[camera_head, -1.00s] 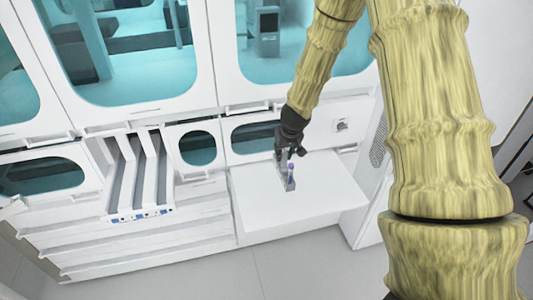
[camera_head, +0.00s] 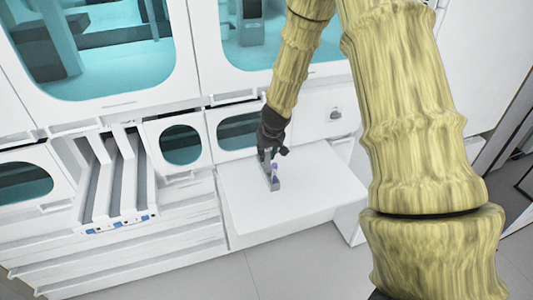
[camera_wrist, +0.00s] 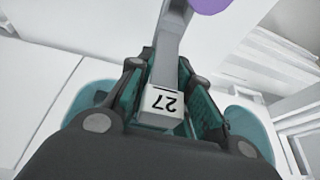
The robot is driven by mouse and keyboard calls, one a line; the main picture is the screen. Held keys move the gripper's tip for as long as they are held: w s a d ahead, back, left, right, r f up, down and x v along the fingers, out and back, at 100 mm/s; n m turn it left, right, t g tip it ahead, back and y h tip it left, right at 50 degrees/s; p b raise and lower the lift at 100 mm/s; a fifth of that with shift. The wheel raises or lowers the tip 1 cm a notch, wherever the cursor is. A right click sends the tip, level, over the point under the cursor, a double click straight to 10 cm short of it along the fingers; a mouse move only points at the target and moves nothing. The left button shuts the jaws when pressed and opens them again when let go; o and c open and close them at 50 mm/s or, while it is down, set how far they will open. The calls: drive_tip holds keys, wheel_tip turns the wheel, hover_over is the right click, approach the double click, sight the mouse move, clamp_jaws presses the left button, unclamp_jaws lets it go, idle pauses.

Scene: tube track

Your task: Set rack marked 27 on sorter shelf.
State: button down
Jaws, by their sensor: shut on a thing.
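The grey rack marked 27 (camera_wrist: 163,101) is between the fingers of my gripper (camera_wrist: 165,95) in the wrist view, its label upside down. A purple tube cap (camera_wrist: 208,4) shows at the top edge of that view. In the head view my gripper (camera_head: 268,152) is shut on the top of the rack (camera_head: 271,180). The rack stands upright at or just above the white sorter shelf (camera_head: 315,200); I cannot tell whether its base touches. The purple-capped tube (camera_head: 275,170) is at the rack's right side.
Left of the shelf are sloping white lanes (camera_head: 125,180) with blue marks at their front ends. Behind rise white cabinet panels with teal windows (camera_head: 181,145). The shelf is bare to the right and front of the rack.

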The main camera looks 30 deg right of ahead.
sight(267, 163)
drive_tip(key=shift+f+b, duration=2.15)
drive_tip(key=shift+f, duration=0.25)
drive_tip(key=shift+s+f, duration=0.1)
drive_tip(key=shift+f, duration=0.7)
drive_tip(key=c, duration=1.2)
unclamp_jaws()
drive_tip(key=shift+r, duration=0.1)
drive_tip(key=d+v, duration=0.1)
drive_tip(key=v, duration=1)
drive_tip(key=shift+s+a+r, duration=0.3)
drive_tip(key=shift+a+r, duration=0.05)
drive_tip(key=shift+a, duration=0.15)
